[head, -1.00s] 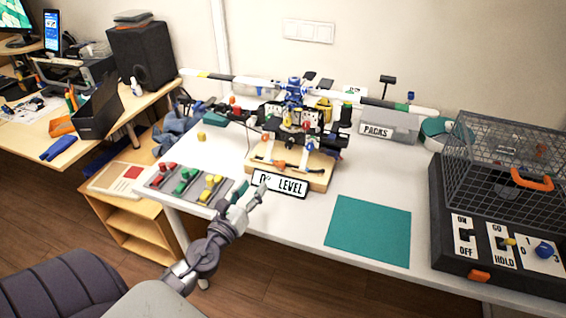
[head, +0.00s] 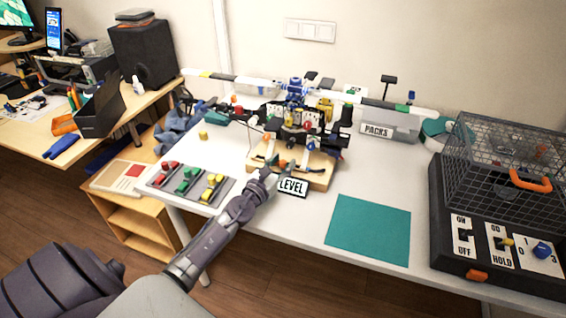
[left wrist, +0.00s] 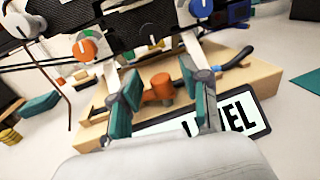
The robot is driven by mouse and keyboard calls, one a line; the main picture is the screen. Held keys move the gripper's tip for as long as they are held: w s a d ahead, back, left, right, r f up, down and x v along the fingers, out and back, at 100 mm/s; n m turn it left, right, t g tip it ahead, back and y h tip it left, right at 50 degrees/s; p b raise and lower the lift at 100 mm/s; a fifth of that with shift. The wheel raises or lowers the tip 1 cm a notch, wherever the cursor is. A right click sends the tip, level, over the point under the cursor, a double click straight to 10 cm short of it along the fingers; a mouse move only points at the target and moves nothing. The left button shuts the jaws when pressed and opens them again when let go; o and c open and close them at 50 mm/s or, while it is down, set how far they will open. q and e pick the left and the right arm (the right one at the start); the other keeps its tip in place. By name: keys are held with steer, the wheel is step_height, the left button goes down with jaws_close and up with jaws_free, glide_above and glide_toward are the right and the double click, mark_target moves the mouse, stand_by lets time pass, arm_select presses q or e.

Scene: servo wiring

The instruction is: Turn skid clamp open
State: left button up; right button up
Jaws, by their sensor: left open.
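A wooden stand (head: 319,181) carries the drone-like machine (head: 300,118) on the white table. On its front part sits an orange clamp piece (left wrist: 159,88), with a black lever (left wrist: 236,60) to its right in the left wrist view. I take these for the skid clamp. My left gripper (head: 277,177) is at the stand's front edge. In the left wrist view, its teal-padded fingers (left wrist: 159,84) are spread on either side of the orange piece, with nothing held. Whether they touch it I cannot tell. My right gripper is out of view.
A LEVEL sign (head: 293,188) lies at the stand's front, partly covered by my gripper. A tray of coloured pieces (head: 165,184) is to the left. A teal mat (head: 368,230) lies right. A wire cage (head: 503,170) and switch panel (head: 480,240) stand far right.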

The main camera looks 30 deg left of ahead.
arm_select(q)
steer(key=shift+w, duration=0.4)
jaws_close()
steer(key=n+y+p, duration=0.1)
steer(key=y+p, duration=0.1)
steer(key=n+y+p, duration=0.1)
steer(key=y+p, duration=0.1)
steer(key=p, duration=0.1)
steer(key=shift+d+r+n+g, duration=0.15)
steer(key=shift+r+n+g, duration=0.15)
steer(key=shift+r+n, duration=0.1)
steer(key=y, duration=0.1)
steer(key=n+g+y, duration=0.1)
steer(key=shift+f+n+y+p, duration=0.3)
steer(key=shift+f+p, duration=0.05)
jaws_free()
